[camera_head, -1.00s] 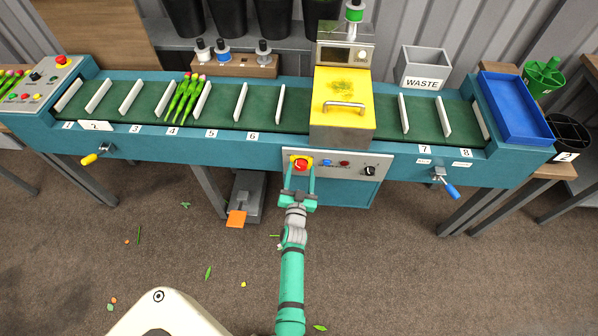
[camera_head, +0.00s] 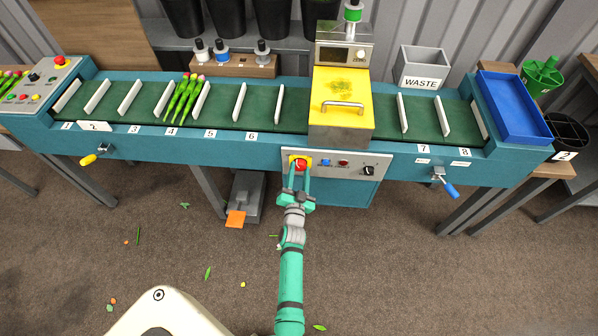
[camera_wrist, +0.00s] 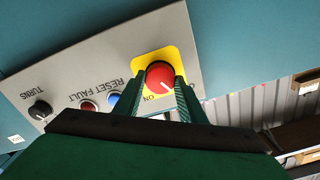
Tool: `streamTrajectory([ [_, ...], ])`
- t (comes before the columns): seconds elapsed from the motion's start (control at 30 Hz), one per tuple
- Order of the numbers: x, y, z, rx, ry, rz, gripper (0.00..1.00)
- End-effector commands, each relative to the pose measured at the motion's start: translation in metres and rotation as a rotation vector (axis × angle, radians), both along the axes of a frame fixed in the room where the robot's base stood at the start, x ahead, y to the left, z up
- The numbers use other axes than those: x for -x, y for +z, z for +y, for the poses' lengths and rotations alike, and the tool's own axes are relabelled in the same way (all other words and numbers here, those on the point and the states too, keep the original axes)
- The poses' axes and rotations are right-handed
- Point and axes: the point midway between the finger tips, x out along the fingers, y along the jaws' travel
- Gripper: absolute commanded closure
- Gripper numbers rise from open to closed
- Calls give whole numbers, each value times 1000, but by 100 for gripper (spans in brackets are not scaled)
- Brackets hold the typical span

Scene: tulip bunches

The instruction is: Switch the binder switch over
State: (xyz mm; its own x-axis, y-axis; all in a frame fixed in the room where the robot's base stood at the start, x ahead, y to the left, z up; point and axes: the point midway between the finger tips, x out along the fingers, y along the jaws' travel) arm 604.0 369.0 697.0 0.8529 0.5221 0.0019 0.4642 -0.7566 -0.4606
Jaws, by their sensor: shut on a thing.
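The binder switch (camera_head: 301,163) is a round red knob on a yellow plate on the front panel below the yellow cover. In the wrist view the same red knob (camera_wrist: 160,74) has a white pointer line aimed down and right, with ON lettered just below it. My gripper (camera_head: 299,172) reaches the knob from the front. In the wrist view my gripper's two green fingers (camera_wrist: 162,88) stand on either side of the knob and are shut on it. The lower rim and part of the lettering are hidden by the fingers.
The panel (camera_wrist: 70,80) also carries a blue button (camera_wrist: 113,98), a red button or lamp (camera_wrist: 88,106) and a black dial (camera_wrist: 40,110). Tulips (camera_head: 185,98) lie on the green conveyor. A pedal (camera_head: 236,218) stands on the floor at left; blue (camera_head: 451,191) and yellow (camera_head: 89,159) handles stick out in front.

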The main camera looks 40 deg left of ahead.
Motion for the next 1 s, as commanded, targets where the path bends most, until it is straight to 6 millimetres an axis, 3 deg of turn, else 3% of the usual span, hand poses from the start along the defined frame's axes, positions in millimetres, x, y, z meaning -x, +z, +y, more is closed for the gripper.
streamTrajectory([
  [1.0, -2, 0, 0, -817, 1, 503, 86],
])
